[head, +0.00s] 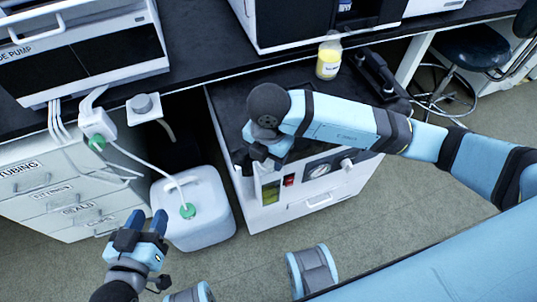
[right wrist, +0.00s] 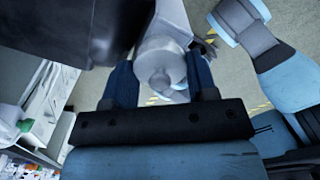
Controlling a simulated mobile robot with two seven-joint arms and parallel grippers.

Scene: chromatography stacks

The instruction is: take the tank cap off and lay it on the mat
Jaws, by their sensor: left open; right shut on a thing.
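A pale jerrycan-like tank (head: 200,232) stands on the floor, with a green cap (head: 188,211) on top and a white tube running into it. My left gripper (head: 148,222) is open and empty, just left of the tank's front in the head view. My right gripper (head: 262,160) is over the front edge of the low cabinet, mostly hidden by its own wrist. In the right wrist view its fingers are shut on a pale grey rounded thing (right wrist: 160,66) with a small round end; I cannot tell whether this is a cap. No mat can be made out with certainty.
The low cabinet (head: 330,198) with a dark top and front gauge stands right of the tank. A yellow bottle (head: 328,64) is at its back. A labelled drawer unit (head: 60,195) is at left. A stool (head: 470,48) is at far right. Open floor lies in front.

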